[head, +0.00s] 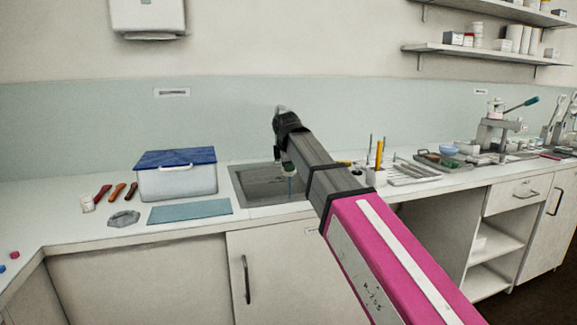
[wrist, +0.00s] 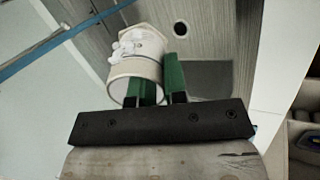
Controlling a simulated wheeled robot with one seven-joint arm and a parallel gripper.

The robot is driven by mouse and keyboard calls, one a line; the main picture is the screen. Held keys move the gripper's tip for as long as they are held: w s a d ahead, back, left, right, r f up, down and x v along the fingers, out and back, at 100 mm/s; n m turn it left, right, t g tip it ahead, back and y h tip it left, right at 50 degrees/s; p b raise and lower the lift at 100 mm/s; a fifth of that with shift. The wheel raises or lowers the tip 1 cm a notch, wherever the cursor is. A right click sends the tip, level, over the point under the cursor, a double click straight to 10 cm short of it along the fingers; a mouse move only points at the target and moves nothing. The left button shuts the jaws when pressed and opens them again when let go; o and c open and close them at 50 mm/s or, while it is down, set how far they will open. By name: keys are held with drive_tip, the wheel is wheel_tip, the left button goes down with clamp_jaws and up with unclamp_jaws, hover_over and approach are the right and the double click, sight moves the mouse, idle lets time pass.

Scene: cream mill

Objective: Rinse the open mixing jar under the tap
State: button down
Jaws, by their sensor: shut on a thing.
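My gripper (head: 287,170) is over the sink (head: 262,190) in the head view, partly hidden by my arm. In the wrist view its green fingers (wrist: 160,85) are shut on a white mixing jar (wrist: 147,68). The jar is tilted in this view, with one round end toward the camera and white lumpy matter on its side. The tap is mostly hidden behind my arm in the head view.
A clear bin with a blue lid (head: 177,175) stands left of the sink, with a blue mat (head: 190,211) before it. A pen holder (head: 376,176) and trays stand right. The drain (wrist: 181,28) shows below.

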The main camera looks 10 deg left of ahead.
drive_tip(key=w+a+f, duration=0.1)
drive_tip(key=w+f, duration=0.1)
drive_tip(key=w, duration=1)
drive_tip(key=shift+a+f, duration=0.2)
drive_tip(key=shift+a, duration=0.1)
drive_tip(key=shift+d, duration=0.1)
idle(0.6)
drive_tip(key=shift+d, duration=0.45)
drive_tip(key=shift+s+d, duration=0.2)
drive_tip(key=shift+s, duration=1.1)
drive_tip(key=shift+s+d, duration=0.2)
drive_tip(key=shift+s, duration=1.15)
drive_tip(key=shift+s+d, duration=0.2)
drive_tip(key=shift+s, duration=1.1)
